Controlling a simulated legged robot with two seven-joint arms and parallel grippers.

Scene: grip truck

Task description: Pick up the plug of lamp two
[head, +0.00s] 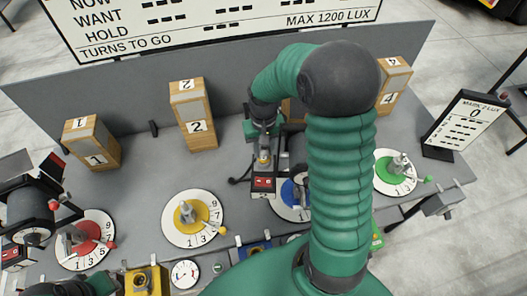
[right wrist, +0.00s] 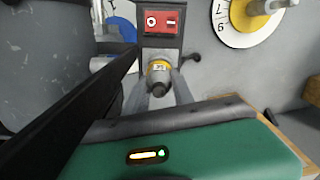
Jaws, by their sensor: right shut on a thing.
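My right gripper (head: 264,150) reaches down from the green arm over the middle of the bench. In the right wrist view its two grey fingers (right wrist: 158,88) are shut on a plug with a yellow ring and a dark end (right wrist: 158,68). The yellow of this plug also shows in the head view (head: 264,159). A dark box with a red switch label (right wrist: 162,22) lies just beyond the fingers. A green and dark part, apparently of my left arm, shows at the bottom left of the head view; its fingers cannot be made out.
Wooden blocks marked 1 (head: 92,143), 2 (head: 197,115) and 4 (head: 392,87) stand along the back. Red (head: 82,240), yellow (head: 192,219), blue (head: 289,193) and green (head: 394,172) dials lie in front. A black lamp (head: 30,200) stands left. Bare bench shows around block 2.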

